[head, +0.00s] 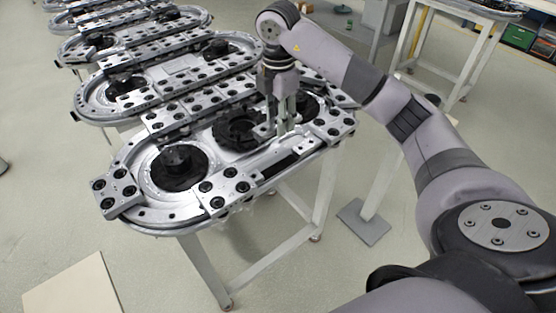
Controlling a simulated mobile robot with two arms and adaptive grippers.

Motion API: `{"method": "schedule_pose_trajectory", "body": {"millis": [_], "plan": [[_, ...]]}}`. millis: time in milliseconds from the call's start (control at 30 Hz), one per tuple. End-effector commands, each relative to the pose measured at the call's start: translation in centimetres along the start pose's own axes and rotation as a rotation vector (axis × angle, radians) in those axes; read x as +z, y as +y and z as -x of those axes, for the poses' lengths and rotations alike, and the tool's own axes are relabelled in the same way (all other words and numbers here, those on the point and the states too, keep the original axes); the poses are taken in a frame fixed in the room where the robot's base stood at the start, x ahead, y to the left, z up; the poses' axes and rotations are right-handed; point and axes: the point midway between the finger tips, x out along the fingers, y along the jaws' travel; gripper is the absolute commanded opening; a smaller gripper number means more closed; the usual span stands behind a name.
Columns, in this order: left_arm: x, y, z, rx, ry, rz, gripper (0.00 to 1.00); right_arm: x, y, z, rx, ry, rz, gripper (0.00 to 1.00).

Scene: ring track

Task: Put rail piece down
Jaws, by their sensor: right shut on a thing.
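My right gripper (282,131) points straight down over the near side of the closest ring track (165,213). It is shut on a rail piece (271,157), a light metal strip that lies along the track's near straight side, level with the rails around it. I cannot tell whether the piece rests fully on the track. A dark slot (285,167) shows just in front of it. A block with black round holes (226,187) sits to the left of the piece, and a similar block (329,124) to the right. My left gripper is not in view.
The track stands on a white-legged table (265,263). More ring tracks (110,100) line up behind it to the back left. Another table (478,12) and green bins (520,36) stand at the back right. A pale board (75,290) lies on the floor at the lower left.

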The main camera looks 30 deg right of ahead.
Motion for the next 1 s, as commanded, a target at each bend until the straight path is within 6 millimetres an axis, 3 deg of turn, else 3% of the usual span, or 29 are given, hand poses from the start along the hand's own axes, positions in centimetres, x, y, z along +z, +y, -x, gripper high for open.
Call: {"method": "schedule_pose_trajectory", "body": {"millis": [100,400,1000], "plan": [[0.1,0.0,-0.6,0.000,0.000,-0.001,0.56,-0.1,-0.1,-3.1,-0.001,0.004,0.001,0.00],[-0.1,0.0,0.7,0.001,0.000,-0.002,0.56,0.1,0.0,-8.5,0.002,0.000,0.000,0.00],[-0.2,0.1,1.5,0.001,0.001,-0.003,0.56,0.0,0.1,-13.9,0.005,0.000,0.002,0.00]]}}
